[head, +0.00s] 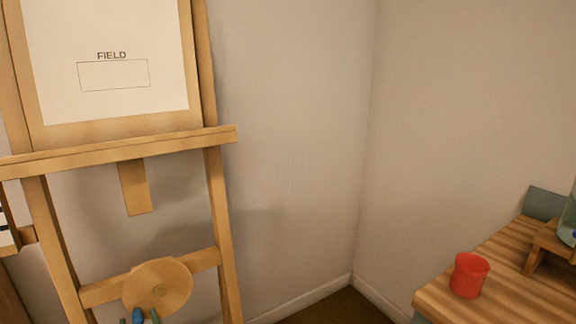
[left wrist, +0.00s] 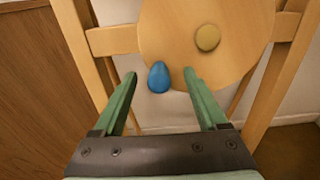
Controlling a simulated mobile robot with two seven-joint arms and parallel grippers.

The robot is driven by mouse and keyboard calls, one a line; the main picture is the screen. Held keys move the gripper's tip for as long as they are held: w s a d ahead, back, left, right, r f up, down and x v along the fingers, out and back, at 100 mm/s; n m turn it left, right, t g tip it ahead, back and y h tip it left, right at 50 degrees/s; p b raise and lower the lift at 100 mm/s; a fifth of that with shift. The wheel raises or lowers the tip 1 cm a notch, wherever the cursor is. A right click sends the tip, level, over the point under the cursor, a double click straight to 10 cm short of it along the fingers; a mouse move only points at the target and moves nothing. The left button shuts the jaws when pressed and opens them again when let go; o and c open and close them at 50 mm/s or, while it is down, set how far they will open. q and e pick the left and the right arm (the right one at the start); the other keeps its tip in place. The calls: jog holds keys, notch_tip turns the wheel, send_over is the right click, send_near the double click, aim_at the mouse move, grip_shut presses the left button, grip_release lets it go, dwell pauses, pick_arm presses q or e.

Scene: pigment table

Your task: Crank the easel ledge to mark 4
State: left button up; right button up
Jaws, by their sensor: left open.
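The wooden easel's ledge (head: 120,150) runs across below a sheet marked FIELD. The round wooden crank disc (head: 158,287) sits on the easel's lower crossbar; it also shows in the left wrist view (left wrist: 205,65) with a brass-coloured hub (left wrist: 207,37). A blue egg-shaped crank knob (left wrist: 158,77) is at the disc's lower edge and at the bottom of the head view (head: 138,315). My left gripper (left wrist: 160,73) is open, its green fingers on either side of the knob with gaps to both. No readable mark numbers show. My right gripper is not in view.
A wooden table (head: 510,290) stands at the right with a red cup (head: 469,275) and a small wooden stand (head: 548,247). A wooden panel (left wrist: 40,90) is at the left in the left wrist view. Bare wall and floor lie between easel and table.

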pick_arm(q)
jog(key=p+v, duration=0.4)
jog(key=v, duration=0.4)
jog(key=shift+p, duration=0.35)
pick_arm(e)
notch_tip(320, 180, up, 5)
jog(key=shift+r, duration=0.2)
pick_arm(q)
jog(key=shift+s, duration=0.15)
